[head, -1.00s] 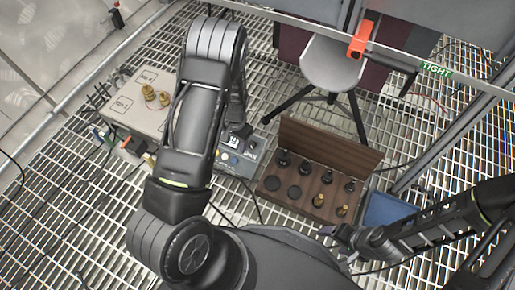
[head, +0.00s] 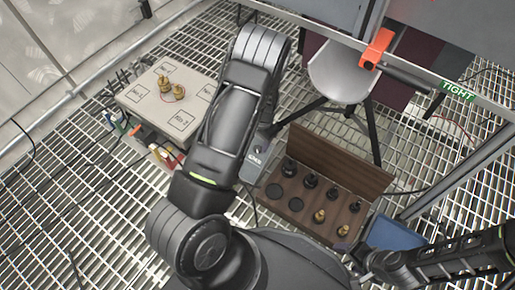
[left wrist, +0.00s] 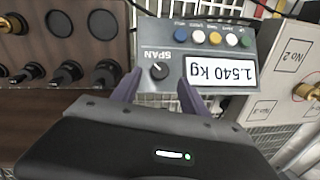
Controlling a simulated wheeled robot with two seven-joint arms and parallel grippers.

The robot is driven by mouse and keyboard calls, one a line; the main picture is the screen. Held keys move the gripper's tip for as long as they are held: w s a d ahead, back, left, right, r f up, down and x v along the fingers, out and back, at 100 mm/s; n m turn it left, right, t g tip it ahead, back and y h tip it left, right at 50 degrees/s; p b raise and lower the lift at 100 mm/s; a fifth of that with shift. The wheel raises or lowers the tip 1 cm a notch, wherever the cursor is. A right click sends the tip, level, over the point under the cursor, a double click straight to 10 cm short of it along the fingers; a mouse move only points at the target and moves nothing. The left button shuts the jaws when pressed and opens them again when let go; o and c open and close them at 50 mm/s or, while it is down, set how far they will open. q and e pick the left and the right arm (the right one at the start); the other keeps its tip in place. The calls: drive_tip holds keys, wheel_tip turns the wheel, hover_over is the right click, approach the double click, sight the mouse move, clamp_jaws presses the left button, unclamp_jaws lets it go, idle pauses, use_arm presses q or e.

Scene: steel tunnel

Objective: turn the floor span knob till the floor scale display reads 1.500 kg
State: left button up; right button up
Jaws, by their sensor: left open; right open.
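In the left wrist view the floor scale display (left wrist: 221,72) appears upside down and reads 1.540 kg. My left gripper (left wrist: 159,78) is open, its two fingers on either side of the knob with gaps visible; I cannot tell their height over it. In the head view my left arm hides most of the box (head: 252,168), including display and knob. My right gripper (head: 360,258) is open and empty, low at the right.
A wooden rack (head: 310,205) with black knobs and brass pieces stands right of the box. A pale platform (head: 150,112) with brass weights stands at left.

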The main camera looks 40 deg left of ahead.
sight(257, 149)
use_arm(q)
drive_tip(key=f, duration=0.1)
drive_tip(key=f+b, duration=0.1)
drive_tip(key=f, duration=0.3)
drive_tip(key=shift+a+f+b, duration=0.1)
drive_tip(key=shift+a+b, duration=0.2)
drive_tip(key=shift+b, duration=0.1)
clamp_jaws()
